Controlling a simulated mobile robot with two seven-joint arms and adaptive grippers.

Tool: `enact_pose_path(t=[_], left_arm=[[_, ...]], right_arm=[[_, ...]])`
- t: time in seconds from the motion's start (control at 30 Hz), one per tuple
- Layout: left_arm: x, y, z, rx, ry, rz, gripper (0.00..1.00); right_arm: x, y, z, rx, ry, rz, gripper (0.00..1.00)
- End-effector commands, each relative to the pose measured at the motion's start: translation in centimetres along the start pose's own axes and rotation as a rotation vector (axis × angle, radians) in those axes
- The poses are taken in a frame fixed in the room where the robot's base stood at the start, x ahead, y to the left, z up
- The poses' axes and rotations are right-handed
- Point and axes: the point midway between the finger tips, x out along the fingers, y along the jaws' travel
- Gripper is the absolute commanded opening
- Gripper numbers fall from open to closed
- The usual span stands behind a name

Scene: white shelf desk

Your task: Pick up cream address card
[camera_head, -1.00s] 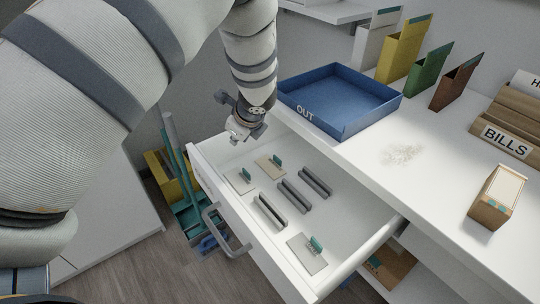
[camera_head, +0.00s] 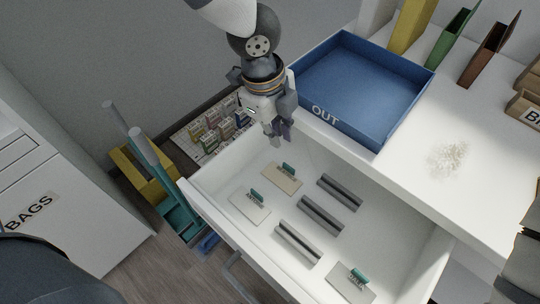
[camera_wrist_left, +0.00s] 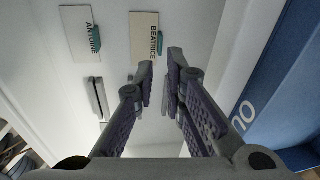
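The cream address card (camera_head: 282,179) lies flat in the open drawer, near its back left, with a green tab on its edge. In the left wrist view the card (camera_wrist_left: 143,32) reads BEATRICE and is ahead of the fingertips, uncovered. My left gripper (camera_head: 277,140) is above the drawer's back edge beside the blue tray, pointing down. In the wrist view its two fingers (camera_wrist_left: 162,66) are apart with nothing between them. A gap shows between the gripper and the card.
A whiter card (camera_head: 249,207) reading ANTOINE (camera_wrist_left: 80,34) lies beside the cream one. Another card (camera_head: 350,284) lies near the front. Several grey rails (camera_head: 320,214) stand in the drawer (camera_head: 400,256). The blue OUT tray (camera_head: 362,85) sits on the desk close to my gripper.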

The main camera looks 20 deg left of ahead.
Motion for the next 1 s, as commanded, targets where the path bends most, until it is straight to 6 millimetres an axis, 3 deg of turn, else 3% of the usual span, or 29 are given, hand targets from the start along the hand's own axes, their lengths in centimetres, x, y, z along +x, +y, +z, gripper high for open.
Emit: enact_pose_path(t=[0.2, 0.43, 0.6, 0.7, 0.9, 0.97, 1.0], left_arm=[[4.7, 0.3, -0.2, 0.003, 0.004, 0.011, 0.11], [7.8, 0.1, -0.2, 0.002, 0.003, 0.005, 0.11], [11.1, 0.0, -0.4, 0.002, 0.002, 0.006, 0.11], [12.1, -0.1, -0.4, 0.002, 0.002, 0.003, 0.11], [12.1, -0.1, -0.4, 0.002, 0.002, 0.001, 0.11], [12.1, -0.1, -0.4, 0.002, 0.002, 0.001, 0.00], [12.1, -0.1, -0.4, 0.002, 0.002, 0.001, 0.00]], right_arm=[[1.1, 0.1, 0.7, 0.001, -0.032, 0.002, 0.42], [1.5, 0.1, 0.9, 0.000, -0.043, 0.003, 0.42], [1.8, 0.1, 1.1, 0.000, -0.053, 0.003, 0.42], [1.9, 0.1, 1.2, 0.000, -0.055, 0.003, 0.42], [1.8, 0.1, 1.1, 0.000, -0.054, 0.003, 0.42], [1.8, 0.1, 1.1, 0.000, -0.054, 0.003, 0.42], [1.8, 0.1, 1.1, 0.000, -0.053, 0.003, 0.42]])
